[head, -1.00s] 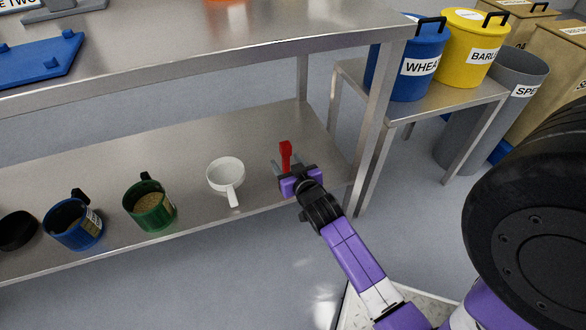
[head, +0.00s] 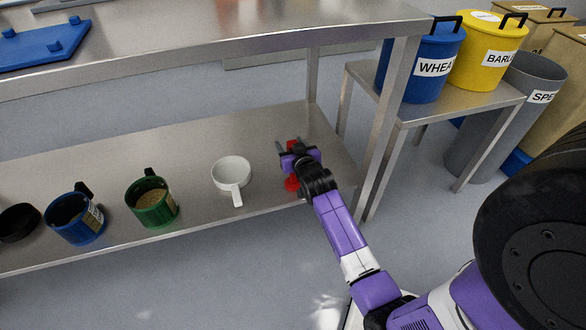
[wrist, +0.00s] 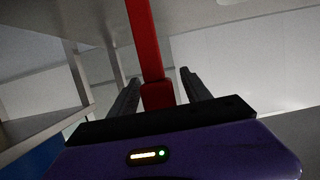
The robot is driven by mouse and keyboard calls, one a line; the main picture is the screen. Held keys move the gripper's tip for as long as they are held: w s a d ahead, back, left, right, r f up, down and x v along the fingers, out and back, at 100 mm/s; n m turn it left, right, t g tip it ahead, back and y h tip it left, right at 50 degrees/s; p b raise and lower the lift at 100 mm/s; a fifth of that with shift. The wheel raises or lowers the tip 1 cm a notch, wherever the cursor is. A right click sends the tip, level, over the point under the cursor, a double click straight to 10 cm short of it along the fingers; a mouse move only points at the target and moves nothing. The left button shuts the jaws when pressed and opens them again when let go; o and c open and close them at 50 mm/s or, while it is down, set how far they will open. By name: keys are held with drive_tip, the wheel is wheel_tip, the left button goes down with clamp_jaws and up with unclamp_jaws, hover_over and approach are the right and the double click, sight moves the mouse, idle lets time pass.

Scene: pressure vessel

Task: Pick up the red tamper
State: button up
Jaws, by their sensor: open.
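The red tamper (head: 291,184) is on the lower steel shelf near its right end, partly covered by my gripper and wrist in the head view. Red shows both below and just above the gripper there. My gripper (head: 294,146) is open over the tamper. In the wrist view the tamper (wrist: 147,40) rises as a red bar between the two dark fingers of my gripper (wrist: 159,73). Gaps show between the bar and both fingers. Whether its far end touches anything is hidden.
A white cup with a handle (head: 231,172) stands just left of my gripper. Green (head: 152,203) and blue (head: 76,222) jugs stand further left. The table's right leg (head: 388,130) is close on the right, and the tabletop (head: 230,30) is above the shelf.

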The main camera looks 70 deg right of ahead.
clamp_jaws()
drive_tip(key=shift+r, duration=0.1)
idle(1.2)
